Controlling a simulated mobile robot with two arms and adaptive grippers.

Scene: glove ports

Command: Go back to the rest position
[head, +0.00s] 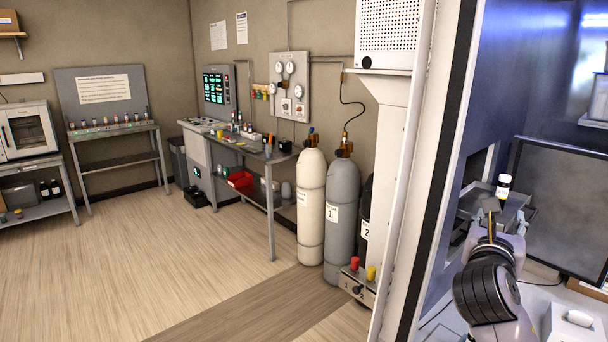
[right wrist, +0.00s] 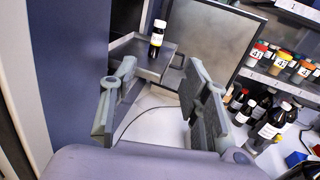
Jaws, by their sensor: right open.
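My right gripper (head: 497,218) reaches into the enclosure at the right of the head view. In the right wrist view its two fingers (right wrist: 160,82) are spread wide with nothing between them. A small dark bottle with a white cap and a pale label (head: 503,187) stands upright beyond the fingers. It also shows in the right wrist view (right wrist: 157,39), on a grey tray or platform (right wrist: 126,44), apart from the fingers. My left gripper is not in view.
The enclosure's white and dark door edge (head: 425,170) stands left of my right arm. Gas cylinders (head: 342,205) stand outside; the wooden floor is open.

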